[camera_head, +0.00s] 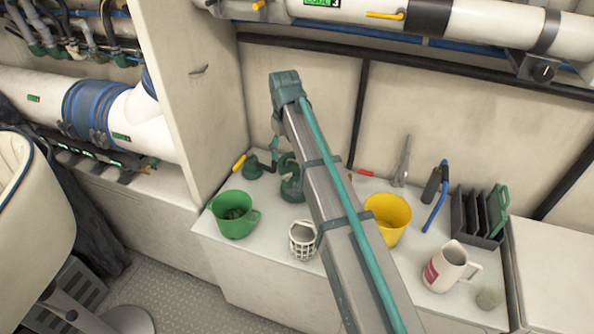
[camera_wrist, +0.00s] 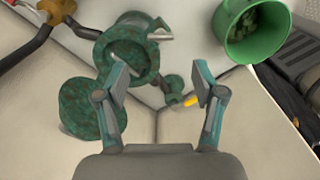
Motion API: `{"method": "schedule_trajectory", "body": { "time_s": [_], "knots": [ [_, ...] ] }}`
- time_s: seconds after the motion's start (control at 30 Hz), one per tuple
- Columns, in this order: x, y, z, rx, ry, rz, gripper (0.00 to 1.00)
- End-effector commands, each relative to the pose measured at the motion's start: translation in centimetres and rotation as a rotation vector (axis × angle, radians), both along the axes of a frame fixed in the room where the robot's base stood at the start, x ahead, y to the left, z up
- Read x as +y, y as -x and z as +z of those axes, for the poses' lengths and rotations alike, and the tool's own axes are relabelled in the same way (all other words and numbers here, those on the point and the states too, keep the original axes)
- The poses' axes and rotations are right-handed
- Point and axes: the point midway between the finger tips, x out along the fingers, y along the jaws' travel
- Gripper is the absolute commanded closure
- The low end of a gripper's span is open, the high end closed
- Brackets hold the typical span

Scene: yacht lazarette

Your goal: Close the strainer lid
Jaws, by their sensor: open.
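The green strainer is a mottled round body with an open dark mouth, seen in the wrist view (camera_wrist: 112,42) and on the white counter in the head view (camera_head: 291,190). Its lid (camera_wrist: 88,108) is a round mottled disc standing open beside the mouth, on the lower left in the wrist view. A grey metal tab shows at the body's upper right rim. My gripper (camera_wrist: 160,78) is open and empty, with its left finger overlapping the edge between lid and body in the picture. Whether that finger touches the lid I cannot tell. In the head view my arm partly covers this area.
A green mug (camera_head: 234,214), white basket-like cup (camera_head: 303,240), yellow bucket (camera_head: 388,216), pale mug (camera_head: 446,266) and dark rack (camera_head: 480,215) stand on the counter. A yellow handle (camera_head: 239,163) lies left of the strainer. A wall panel rises behind.

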Motion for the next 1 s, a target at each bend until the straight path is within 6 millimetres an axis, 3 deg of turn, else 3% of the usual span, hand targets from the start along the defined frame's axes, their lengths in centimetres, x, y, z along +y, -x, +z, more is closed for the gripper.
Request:
{"method": "schedule_trajectory", "body": {
  "time_s": [0.5, 0.73, 1.0],
  "knots": [
    [-0.1, 0.1, -7.9, 0.002, 0.001, 0.000, 0.31],
    [-0.1, 0.1, -9.3, 0.001, 0.001, 0.000, 0.31],
    [-0.1, 0.0, -9.5, 0.000, 0.000, 0.000, 0.31]
  ]
}}
